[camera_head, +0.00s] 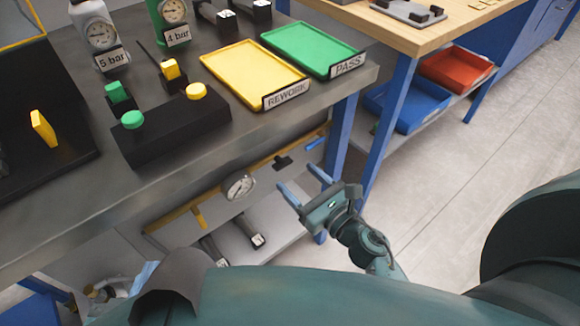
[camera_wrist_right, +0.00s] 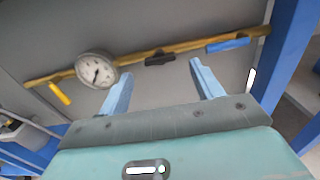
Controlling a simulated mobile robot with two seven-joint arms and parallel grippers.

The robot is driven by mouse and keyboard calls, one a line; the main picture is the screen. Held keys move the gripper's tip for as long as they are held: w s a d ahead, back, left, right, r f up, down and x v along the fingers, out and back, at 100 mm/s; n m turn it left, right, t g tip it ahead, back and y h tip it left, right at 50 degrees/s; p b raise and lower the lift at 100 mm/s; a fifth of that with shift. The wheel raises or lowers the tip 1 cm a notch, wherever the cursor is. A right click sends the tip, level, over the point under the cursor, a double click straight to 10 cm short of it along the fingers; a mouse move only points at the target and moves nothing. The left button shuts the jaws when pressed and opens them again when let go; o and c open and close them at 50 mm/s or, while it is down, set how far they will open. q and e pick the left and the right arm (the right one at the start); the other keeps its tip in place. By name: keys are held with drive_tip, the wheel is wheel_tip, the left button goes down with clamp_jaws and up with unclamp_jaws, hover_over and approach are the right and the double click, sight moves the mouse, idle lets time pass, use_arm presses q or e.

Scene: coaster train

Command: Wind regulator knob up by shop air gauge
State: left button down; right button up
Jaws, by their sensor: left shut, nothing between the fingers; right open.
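The round white shop air gauge (camera_head: 240,185) sits on a brass pipe (camera_head: 263,163) under the bench; it also shows in the right wrist view (camera_wrist_right: 96,70). A black knob (camera_head: 283,162), which looks like the regulator knob, sits on the pipe to the right of the gauge; it shows between my fingertips in the wrist view (camera_wrist_right: 160,58). My right gripper (camera_head: 298,178) is open and empty, facing the pipe, apart from the knob. My left gripper (camera_head: 146,275) is mostly hidden at the lower left; only a light blue part shows. The dial reading is too small to tell.
A yellow handle (camera_wrist_right: 60,93) and a blue handle (camera_wrist_right: 228,43) are on the pipe either side. The bench edge overhangs it, and a blue leg (camera_head: 340,137) stands to the right. Yellow (camera_head: 214,62) and green (camera_head: 291,38) trays lie on the bench.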

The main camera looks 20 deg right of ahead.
sight(285, 167)
drive_tip(key=shift+x, duration=2)
drive_tip(key=shift+c, duration=0.4)
drive_tip(key=shift+s, duration=0.1)
drive_tip(key=c, duration=0.9)
